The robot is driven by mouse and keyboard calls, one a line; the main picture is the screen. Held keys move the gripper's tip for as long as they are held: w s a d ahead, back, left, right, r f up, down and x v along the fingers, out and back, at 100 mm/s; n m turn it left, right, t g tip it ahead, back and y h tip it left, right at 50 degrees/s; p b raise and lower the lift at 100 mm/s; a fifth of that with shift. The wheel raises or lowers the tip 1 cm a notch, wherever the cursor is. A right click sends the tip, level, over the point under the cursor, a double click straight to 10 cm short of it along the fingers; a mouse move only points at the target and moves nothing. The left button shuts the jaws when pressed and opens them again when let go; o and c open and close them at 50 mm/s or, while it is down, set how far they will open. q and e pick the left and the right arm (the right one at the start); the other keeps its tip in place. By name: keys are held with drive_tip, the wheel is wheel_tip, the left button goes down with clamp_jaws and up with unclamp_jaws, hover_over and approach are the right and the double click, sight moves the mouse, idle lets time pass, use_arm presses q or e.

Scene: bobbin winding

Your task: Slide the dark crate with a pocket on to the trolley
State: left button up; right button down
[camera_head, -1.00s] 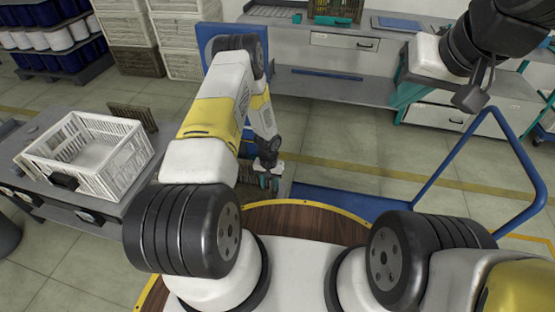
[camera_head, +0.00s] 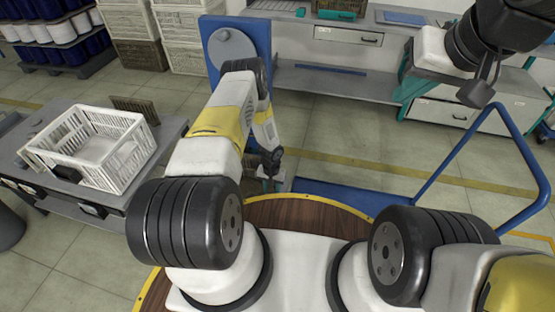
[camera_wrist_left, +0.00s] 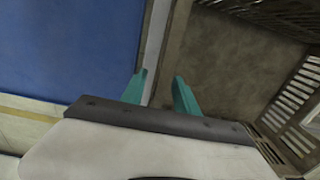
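My left gripper (camera_head: 268,180) reaches down beside the blue trolley (camera_head: 345,196) in the head view. In the left wrist view its two teal fingers (camera_wrist_left: 160,90) stand apart, one on each side of a pale narrow strip. Whether they touch it, I cannot tell. To their right is a brown crate-like interior (camera_wrist_left: 215,60) with slotted walls, seemingly the dark crate. To their left is a flat blue surface (camera_wrist_left: 60,50), apparently the trolley deck. My arm hides most of this spot in the head view. The pocket cannot be made out.
A white crate (camera_head: 128,160) stands on a grey table (camera_head: 160,165) at left, with a brown slatted piece (camera_head: 135,106) behind it. The trolley's blue handle (camera_head: 520,145) rises at right. Stacked crates (camera_head: 130,35) and a bench (camera_head: 330,82) stand behind. Open floor lies between.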

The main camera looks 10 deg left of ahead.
use_arm(q)
clamp_jaws()
idle(1.5)
